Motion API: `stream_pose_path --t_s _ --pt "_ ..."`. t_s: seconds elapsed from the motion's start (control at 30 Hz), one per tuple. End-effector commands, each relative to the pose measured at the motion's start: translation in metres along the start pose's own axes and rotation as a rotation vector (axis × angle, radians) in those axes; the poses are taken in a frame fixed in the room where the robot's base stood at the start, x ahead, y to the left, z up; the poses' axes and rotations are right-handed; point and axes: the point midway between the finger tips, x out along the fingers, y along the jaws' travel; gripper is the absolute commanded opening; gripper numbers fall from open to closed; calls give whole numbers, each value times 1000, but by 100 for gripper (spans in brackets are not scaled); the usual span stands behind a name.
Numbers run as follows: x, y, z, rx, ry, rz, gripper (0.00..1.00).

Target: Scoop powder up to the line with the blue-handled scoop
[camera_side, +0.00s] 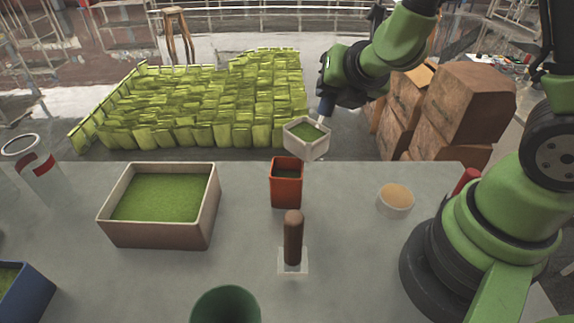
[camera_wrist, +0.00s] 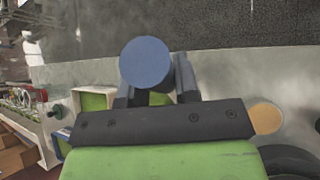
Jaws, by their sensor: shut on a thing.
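My gripper (camera_side: 333,92) is shut on the handle of a scoop, whose round blue end (camera_wrist: 146,62) shows between the fingers in the wrist view. The scoop's white square cup (camera_side: 306,138) holds green powder and hangs tilted in the air, just behind and right of the red box in the side view. The red box (camera_side: 287,190) stands open on the table; its contents are hard to make out. A tan bin (camera_side: 158,235) with green powder (camera_side: 157,196) stands to the left. A clear cylinder with a red band (camera_side: 32,165) stands at the far left.
A brown-handled tool (camera_side: 293,240) stands upright at front centre. A bowl with tan contents (camera_side: 395,201) is at right. A dark green cylinder (camera_side: 226,305) and blue bin (camera_side: 28,293) are at the front. Boxes (camera_side: 465,105) stand behind. Table between is clear.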

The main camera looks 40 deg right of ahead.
Motion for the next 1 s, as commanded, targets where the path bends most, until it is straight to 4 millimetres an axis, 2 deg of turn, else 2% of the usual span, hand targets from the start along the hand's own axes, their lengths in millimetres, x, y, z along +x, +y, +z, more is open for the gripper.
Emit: stream_pose_path --t_s 0.67,0.87,1.0 --pt "-1 1 2 0 -5 -2 0" --pt "-11 9 21 5 -29 -23 0" --pt "-26 23 35 -1 -32 -26 0"
